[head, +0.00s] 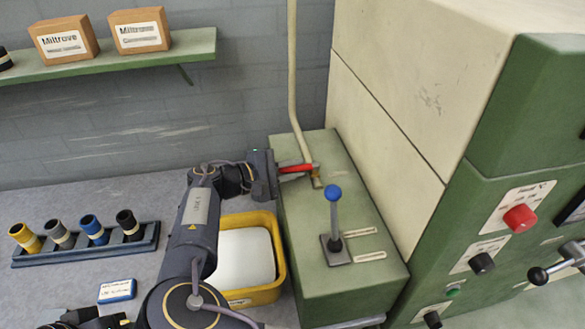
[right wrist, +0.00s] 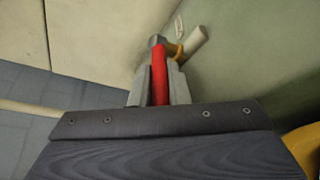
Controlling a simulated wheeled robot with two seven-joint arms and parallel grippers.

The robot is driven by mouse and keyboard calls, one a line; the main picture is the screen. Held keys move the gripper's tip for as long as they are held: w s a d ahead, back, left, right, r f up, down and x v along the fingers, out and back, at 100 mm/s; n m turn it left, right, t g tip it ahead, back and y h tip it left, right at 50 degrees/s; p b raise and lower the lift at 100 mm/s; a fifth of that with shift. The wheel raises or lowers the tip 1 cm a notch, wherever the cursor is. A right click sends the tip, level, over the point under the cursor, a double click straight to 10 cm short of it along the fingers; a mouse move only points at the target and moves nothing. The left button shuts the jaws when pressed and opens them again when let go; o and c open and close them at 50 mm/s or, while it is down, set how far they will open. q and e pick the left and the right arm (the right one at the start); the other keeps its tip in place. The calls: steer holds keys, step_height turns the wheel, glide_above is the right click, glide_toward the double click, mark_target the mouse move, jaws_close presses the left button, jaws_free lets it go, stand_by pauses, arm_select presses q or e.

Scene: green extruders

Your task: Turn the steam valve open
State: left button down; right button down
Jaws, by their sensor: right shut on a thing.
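The steam valve has a red lever handle (head: 297,168) and a brass body (head: 316,180) at the foot of a cream pipe (head: 294,75), on top of a green box (head: 305,215). My right gripper (head: 290,169) reaches in from the left and is shut on the red handle. In the right wrist view the red handle (right wrist: 159,72) lies between the two fingers, with part of the brass body showing beyond them. The handle points left from the valve in the head view. My left gripper is not in view.
A blue-knobbed lever (head: 334,193) stands on the green box just in front of the valve. A yellow bin (head: 279,264) with white contents sits under my right arm. A rack (head: 85,245) of coloured cylinders is at left. The green machine (head: 480,210) rises at right.

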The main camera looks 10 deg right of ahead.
steer(key=shift+s, duration=0.1)
steer(key=shift+s+n+t+y+b, duration=0.3)
steer(key=shift+n+t+y+b, duration=0.15)
steer(key=shift+n+t, duration=0.35)
steer(key=c, duration=1.7)
jaws_free()
steer(key=shift+b+v, duration=0.6)
steer(key=shift+v, duration=3.3)
